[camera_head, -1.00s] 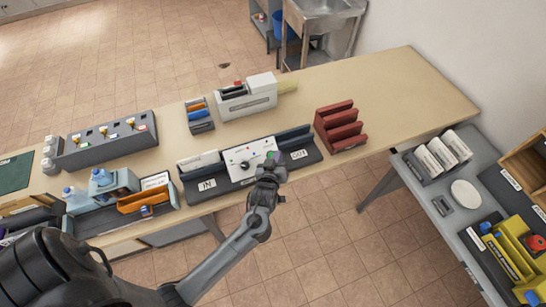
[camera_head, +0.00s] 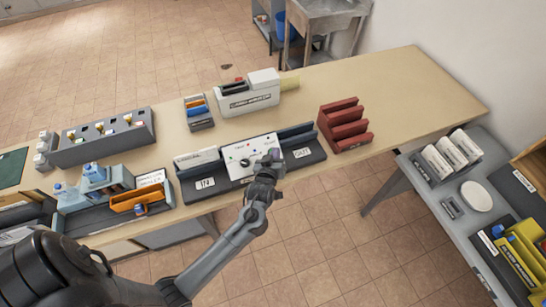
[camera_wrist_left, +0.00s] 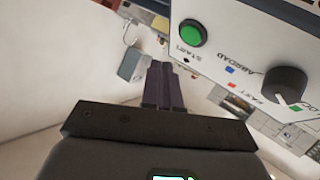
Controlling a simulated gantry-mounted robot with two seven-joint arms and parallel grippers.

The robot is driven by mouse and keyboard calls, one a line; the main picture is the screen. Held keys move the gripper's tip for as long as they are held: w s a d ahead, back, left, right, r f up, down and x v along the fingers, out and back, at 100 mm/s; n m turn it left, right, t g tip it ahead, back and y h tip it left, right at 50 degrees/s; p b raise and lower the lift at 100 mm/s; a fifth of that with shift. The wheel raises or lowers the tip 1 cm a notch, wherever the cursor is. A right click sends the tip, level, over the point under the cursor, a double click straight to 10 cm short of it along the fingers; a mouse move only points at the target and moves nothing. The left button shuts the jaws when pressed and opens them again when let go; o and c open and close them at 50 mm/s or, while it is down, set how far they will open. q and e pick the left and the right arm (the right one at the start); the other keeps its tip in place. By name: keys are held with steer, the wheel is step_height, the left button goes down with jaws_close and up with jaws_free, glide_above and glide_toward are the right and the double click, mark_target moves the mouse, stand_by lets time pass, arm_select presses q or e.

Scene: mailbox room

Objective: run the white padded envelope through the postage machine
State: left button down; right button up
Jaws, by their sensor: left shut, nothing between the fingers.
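The postage machine (camera_head: 236,160) stands near the table's front edge. It has a white panel with a dark dial, an IN tray (camera_head: 205,183) at left and an OUT tray (camera_head: 303,154) at right. A white envelope (camera_head: 196,158) stands upright in the IN tray; I cannot tell whether it is padded. My left gripper (camera_head: 273,157) is shut and empty in front of the panel's right part. In the left wrist view, its fingers (camera_wrist_left: 163,85) are beside the panel, apart from the green START button (camera_wrist_left: 190,33) and the dial (camera_wrist_left: 283,85). My right gripper is not in view.
A red rack (camera_head: 344,125) stands right of the machine. A white device (camera_head: 248,98) and a small sorter (camera_head: 198,112) are behind it. A blue-grey holder with an orange tray (camera_head: 137,200) is at left. The table's right end is clear.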

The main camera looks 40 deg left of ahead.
arm_select(q)
steer(key=shift+w+a+f+b, duration=0.2)
steer(key=shift+a+f+b, duration=0.15)
steer(key=shift+f, duration=0.25)
steer(key=shift+w+a+f+b, duration=0.2)
steer(key=shift+a+f, duration=0.15)
steer(key=shift+f, duration=0.25)
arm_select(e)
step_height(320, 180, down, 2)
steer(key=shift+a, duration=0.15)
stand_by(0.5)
arm_select(q)
steer(key=shift+a+f, duration=0.15)
stand_by(0.4)
steer(key=shift+w+a+f, duration=0.1)
steer(key=shift+w+f, duration=0.05)
steer(key=shift+f, duration=0.05)
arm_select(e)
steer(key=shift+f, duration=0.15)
